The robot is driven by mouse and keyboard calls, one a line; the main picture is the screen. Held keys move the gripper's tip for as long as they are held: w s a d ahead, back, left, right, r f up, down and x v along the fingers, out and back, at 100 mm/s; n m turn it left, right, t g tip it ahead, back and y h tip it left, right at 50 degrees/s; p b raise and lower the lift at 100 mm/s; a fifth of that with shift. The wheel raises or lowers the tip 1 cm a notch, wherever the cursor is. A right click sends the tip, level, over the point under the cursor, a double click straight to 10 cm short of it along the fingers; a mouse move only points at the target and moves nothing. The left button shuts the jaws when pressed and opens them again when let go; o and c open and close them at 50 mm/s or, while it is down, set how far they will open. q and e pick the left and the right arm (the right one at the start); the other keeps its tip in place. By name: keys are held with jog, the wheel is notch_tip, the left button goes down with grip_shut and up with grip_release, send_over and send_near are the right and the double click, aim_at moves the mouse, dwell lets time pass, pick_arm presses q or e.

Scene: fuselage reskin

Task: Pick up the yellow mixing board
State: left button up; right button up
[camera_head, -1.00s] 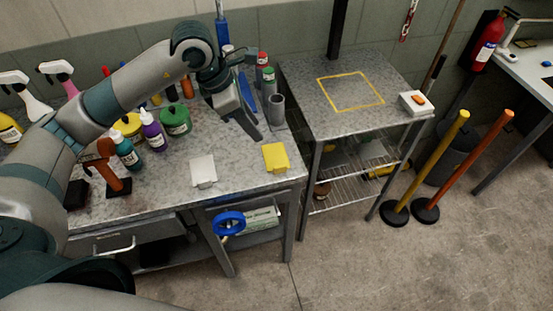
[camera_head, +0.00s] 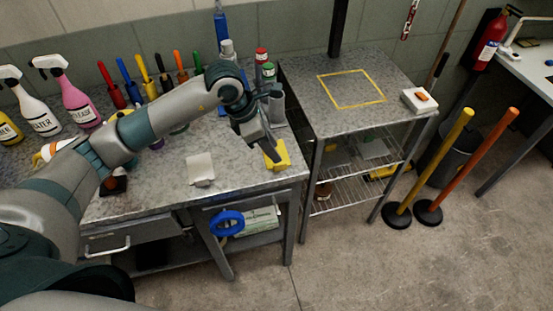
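The yellow mixing board (camera_head: 281,157) lies flat near the right front corner of the metal workbench (camera_head: 225,187). My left gripper (camera_head: 274,157) points down at its left part, and its fingers hide some of the board. I cannot tell whether the fingers touch the board or how far apart they are. My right gripper is not in view.
A white board (camera_head: 200,169) lies to the left on the bench. Spray bottles (camera_head: 77,98) and screwdrivers stand at the back left. A side table (camera_head: 320,115) with a yellow square outline (camera_head: 352,89) and mostly clear top stands to the right.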

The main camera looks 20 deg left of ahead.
aim_at(279, 164)
pick_arm(q)
jog(key=shift+f, duration=0.15)
jog(key=x, duration=0.2)
jog(key=s+b+x, duration=0.1)
jog(key=x, duration=0.1)
jog(key=shift+f, duration=0.3)
jog(key=shift+w+d+f, duration=0.2)
jog(key=shift+f, duration=0.1)
grip_shut()
